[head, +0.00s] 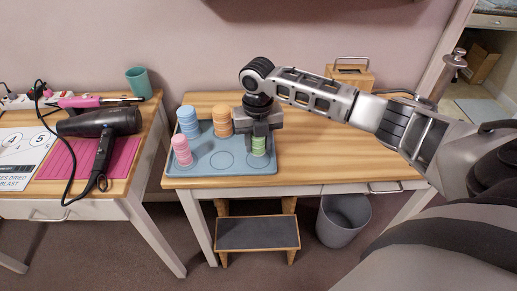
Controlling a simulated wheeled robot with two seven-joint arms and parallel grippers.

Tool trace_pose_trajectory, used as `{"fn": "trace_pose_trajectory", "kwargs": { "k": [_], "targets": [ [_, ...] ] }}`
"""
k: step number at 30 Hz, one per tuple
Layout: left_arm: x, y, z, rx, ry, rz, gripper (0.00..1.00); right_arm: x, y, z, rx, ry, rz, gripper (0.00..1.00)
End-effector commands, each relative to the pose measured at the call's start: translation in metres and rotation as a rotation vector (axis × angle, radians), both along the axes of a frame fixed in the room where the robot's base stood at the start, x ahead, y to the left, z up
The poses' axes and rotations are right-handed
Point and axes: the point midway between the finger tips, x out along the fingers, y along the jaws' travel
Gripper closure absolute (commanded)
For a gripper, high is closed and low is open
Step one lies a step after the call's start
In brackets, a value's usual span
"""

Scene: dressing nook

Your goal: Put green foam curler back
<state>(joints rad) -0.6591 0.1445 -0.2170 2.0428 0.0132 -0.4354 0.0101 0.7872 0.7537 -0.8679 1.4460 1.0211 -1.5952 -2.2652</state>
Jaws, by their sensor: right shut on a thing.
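The green foam curler (259,147) is upright at the right part of the blue-grey tray (205,165). My right gripper (259,138) is over it from above and shut on it. The curler's top is hidden by the gripper, and I cannot tell whether its base touches the tray. A blue curler (188,122), a pink curler (181,150) and an orange curler (222,121) stand on the tray to the left. Outlined circles show on the tray's bare front part. My left gripper is not in view.
A left table holds a black hair dryer (100,122), a pink mat (62,160), a pink-handled styling tool (85,101) and a teal cup (138,82). A wooden box (350,76) stands at the back right. A step stool (257,233) and grey bin (342,220) are below.

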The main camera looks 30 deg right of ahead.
Motion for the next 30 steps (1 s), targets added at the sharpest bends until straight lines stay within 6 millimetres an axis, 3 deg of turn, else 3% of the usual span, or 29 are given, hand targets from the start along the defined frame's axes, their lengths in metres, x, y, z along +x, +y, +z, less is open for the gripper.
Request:
{"fn": "trace_pose_trajectory", "kwargs": {
  "k": [6, 17, 18, 19, 30],
  "targets": [
    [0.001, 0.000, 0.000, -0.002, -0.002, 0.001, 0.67, -0.001, -0.002, -0.031, -0.001, 0.001, -0.001, 0.87],
    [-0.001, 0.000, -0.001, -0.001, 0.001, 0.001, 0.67, -0.001, -0.001, -0.035, -0.002, 0.001, 0.000, 0.87],
    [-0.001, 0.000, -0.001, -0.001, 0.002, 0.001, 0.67, -0.001, -0.001, -0.035, -0.002, 0.001, 0.000, 0.59],
    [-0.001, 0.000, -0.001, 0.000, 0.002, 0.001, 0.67, -0.001, -0.001, -0.035, -0.002, 0.001, 0.000, 0.55],
    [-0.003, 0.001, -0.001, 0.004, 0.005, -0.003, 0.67, 0.000, -0.001, -0.028, -0.001, -0.002, 0.000, 0.55]
  ]
}}
